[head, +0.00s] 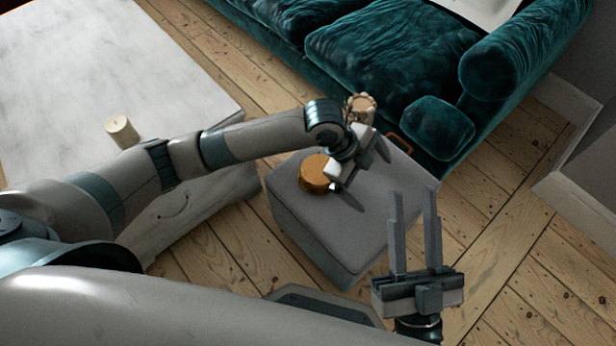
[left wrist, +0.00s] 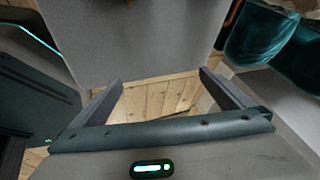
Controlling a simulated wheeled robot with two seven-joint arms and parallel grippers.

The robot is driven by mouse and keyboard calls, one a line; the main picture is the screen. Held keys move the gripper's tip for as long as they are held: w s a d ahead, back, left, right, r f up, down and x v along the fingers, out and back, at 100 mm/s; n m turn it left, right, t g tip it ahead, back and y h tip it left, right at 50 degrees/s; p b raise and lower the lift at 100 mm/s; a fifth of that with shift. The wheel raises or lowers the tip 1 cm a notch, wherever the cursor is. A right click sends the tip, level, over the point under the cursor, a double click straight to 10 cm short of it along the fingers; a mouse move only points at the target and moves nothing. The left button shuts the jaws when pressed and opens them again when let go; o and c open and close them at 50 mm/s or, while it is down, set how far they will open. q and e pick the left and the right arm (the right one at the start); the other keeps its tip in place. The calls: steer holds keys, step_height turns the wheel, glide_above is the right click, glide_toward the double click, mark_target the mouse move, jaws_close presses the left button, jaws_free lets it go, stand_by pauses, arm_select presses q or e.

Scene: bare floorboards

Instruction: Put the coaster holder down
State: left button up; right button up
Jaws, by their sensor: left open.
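A round, orange-brown thing that looks like the coaster holder (head: 315,173) rests on the grey ottoman (head: 345,236). My left gripper (head: 374,184) is open over the ottoman, just right of the holder, with nothing between its fingers. In the left wrist view the open fingers (left wrist: 160,80) point across the grey ottoman top (left wrist: 150,40), and the holder cannot be made out there. My right gripper (head: 414,192) stands at the front right with its two fingers apart and empty.
A teal sofa (head: 390,55) stands behind the ottoman. A pale table (head: 90,70) with a cream candle (head: 122,131) is at the left. A brown handle-like loop (head: 399,143) and a beaded wooden object (head: 360,107) are near the ottoman's back. Floorboards at the right are clear.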

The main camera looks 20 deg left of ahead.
arm_select(q)
steer(key=s+d+r+n+t+h, duration=0.5)
steer(key=d+r+n+t+h, duration=0.1)
steer(key=d+r+n+h, duration=0.15)
steer(key=s+a+r+n+t+y, duration=0.2)
steer(key=s+a+r+n+t, duration=0.4)
steer(key=a+r+t, duration=0.1)
steer(key=s+a+r+n+t+y, duration=0.2)
steer(key=s+a+r+n+t, duration=0.4)
steer(key=a, duration=0.5)
step_height(320, 180, up, 3)
steer(key=shift+s+f+t, duration=0.1)
steer(key=shift+s+t, duration=0.25)
steer(key=shift+t, duration=0.75)
steer(key=shift+y, duration=0.25)
